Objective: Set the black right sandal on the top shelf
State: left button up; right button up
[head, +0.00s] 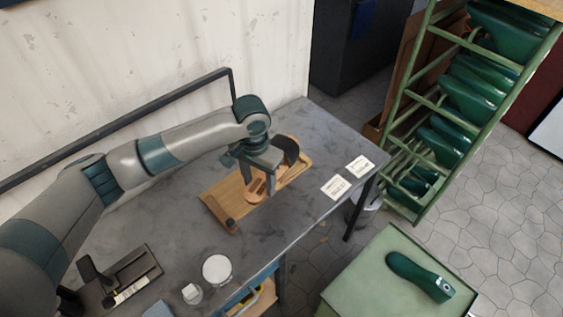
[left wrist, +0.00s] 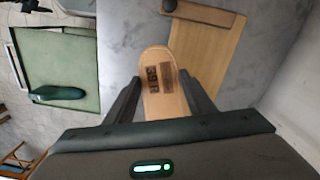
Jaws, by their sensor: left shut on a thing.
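A sandal (head: 258,187) with a tan sole and a broad black strap is in my left gripper (head: 260,182), over a wooden board (head: 229,197) on the grey worktable. In the left wrist view the sole (left wrist: 157,70), with dark "39R" marking, lies between the two fingers of my left gripper (left wrist: 160,98). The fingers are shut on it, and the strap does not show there. Whether the sandal touches the board is hard to tell. A green rack (head: 417,83) with slanting tiers of green shoe forms stands at right; a tan top surface (head: 540,6) is cut off. My right gripper is not in view.
Two white cards (head: 335,187) lie near the table's right end. A white round container (head: 216,268), a small jar (head: 192,293) and a dark tool (head: 120,278) are at the front. A green cabinet top (head: 372,270) carries a green shoe form (head: 420,277).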

pick_arm(q)
jog(key=s+a+n, duration=0.5)
jog(key=s+a, duration=0.6)
jog(key=s, duration=0.4)
jog(key=shift+a, duration=0.25)
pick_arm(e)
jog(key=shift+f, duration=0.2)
pick_arm(q)
jog(key=shift+w, duration=0.1)
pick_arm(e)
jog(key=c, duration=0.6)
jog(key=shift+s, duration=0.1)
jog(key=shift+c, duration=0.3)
